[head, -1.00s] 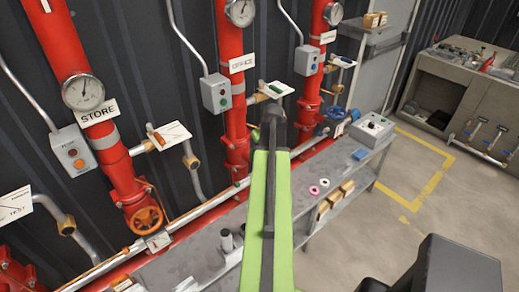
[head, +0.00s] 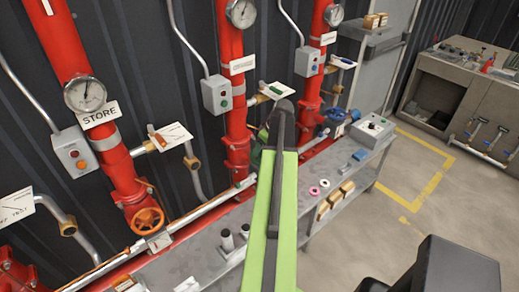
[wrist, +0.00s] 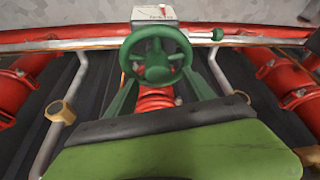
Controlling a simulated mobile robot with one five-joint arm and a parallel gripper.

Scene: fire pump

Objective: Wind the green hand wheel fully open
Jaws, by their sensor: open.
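The green hand wheel (wrist: 157,55) is near the top middle of the wrist view, a spoked ring in front of a red pipe fitting. My gripper (wrist: 161,80) is open, its two dark green fingers reaching up from below toward the lower left and lower right of the wheel's rim. Whether they touch the rim is unclear. In the head view my arm covers most of this spot on the middle red pipe. Only a dark green patch (head: 256,158) shows left of the arm, and I cannot tell whether it is wheel or finger.
An orange hand wheel (head: 147,221) is on the left pipe and a blue one (head: 336,115) on the right pipe. A grey bench (head: 320,205) runs below the pipes with small parts on it. Grey conduits (wrist: 63,112) flank the wheel. Floor at right is clear.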

